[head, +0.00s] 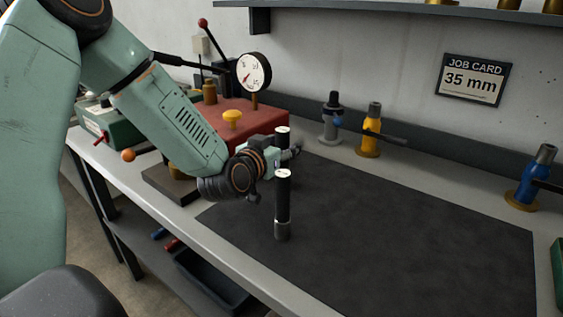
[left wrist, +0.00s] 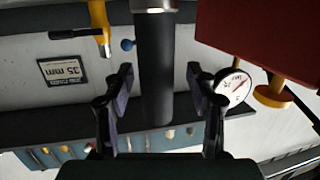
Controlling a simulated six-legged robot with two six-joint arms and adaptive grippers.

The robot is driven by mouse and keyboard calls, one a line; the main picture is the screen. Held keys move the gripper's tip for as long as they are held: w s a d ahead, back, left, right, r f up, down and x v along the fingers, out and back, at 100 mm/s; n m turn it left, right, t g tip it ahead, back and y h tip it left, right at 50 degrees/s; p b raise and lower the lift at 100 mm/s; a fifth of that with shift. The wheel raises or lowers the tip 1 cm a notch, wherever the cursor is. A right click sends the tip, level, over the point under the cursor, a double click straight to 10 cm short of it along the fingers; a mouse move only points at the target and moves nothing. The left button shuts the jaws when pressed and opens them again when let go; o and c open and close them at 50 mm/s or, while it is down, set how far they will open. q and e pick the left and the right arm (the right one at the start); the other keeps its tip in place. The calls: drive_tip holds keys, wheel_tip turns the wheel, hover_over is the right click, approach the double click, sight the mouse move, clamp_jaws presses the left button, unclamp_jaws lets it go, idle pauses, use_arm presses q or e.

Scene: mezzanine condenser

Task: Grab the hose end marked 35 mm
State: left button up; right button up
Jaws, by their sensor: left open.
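Two upright black hose ends stand on the dark mat (head: 400,225). The front hose end (head: 283,205) has a metal collar at its foot and a pale top. The rear hose end (head: 283,139) shows only its upper part; my left gripper (head: 291,152) hides the rest. Marks on the pale tops are too small to read. In the left wrist view, a black hose end (left wrist: 154,70) stands between the two open fingers of my left gripper (left wrist: 160,88), with gaps on both sides. It appears to be the rear one. My right gripper is not in view.
A job card (head: 473,80) on the wall reads 35 mm. Grey (head: 331,122), yellow (head: 370,132) and blue (head: 530,178) fittings stand along the back. A red block (head: 262,112) with a dial gauge (head: 254,72) is behind my left arm. The mat's right side is clear.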

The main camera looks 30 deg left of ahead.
use_arm(q)
drive_tip(key=shift+s+d+r, duration=0.1)
drive_tip(key=shift+d+r, duration=0.1)
drive_tip(key=shift+d, duration=0.1)
drive_tip(key=shift+c, duration=1.3)
drive_tip(key=shift+a+f, duration=0.15)
drive_tip(key=shift+a, duration=0.05)
drive_tip(key=c, duration=0.6)
drive_tip(key=shift+d, duration=0.1)
clamp_jaws()
